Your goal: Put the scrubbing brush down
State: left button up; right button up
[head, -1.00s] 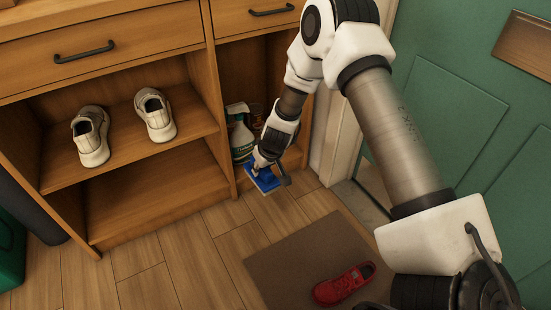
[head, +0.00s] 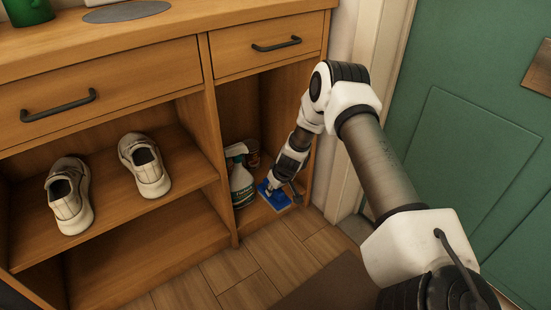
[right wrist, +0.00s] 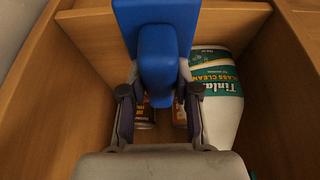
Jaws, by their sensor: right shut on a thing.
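The blue scrubbing brush (head: 275,195) is at the front of the tall right compartment, low near its floor. In the right wrist view its blue back and handle (right wrist: 157,55) fill the top middle. My right gripper (head: 272,187) is shut on the brush, with a finger on each side of the handle in the right wrist view (right wrist: 157,90). I cannot tell whether the brush touches the compartment floor. My left gripper is not in view.
A glass cleaner spray bottle (head: 241,183) stands just left of the brush, with a can (head: 254,153) behind it. White-grey shoes (head: 145,165) sit on the left shelf (head: 110,205). The compartment's side walls are close. A green door (head: 480,150) is at right.

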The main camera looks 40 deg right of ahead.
jog(key=w+d, duration=0.2)
jog(key=w+d+f, duration=0.1)
jog(key=w+d, duration=0.1)
jog(key=d, duration=0.1)
jog(key=w+d, duration=0.2)
jog(key=w, duration=0.1)
jog(key=shift+d+f+b, duration=0.15)
jog(key=shift+d+b, duration=0.15)
jog(key=shift+b, duration=0.1)
jog(key=shift+f+b, duration=1.4)
jog(key=shift+f, duration=0.35)
grip_shut()
jog(key=o, duration=1)
grip_release()
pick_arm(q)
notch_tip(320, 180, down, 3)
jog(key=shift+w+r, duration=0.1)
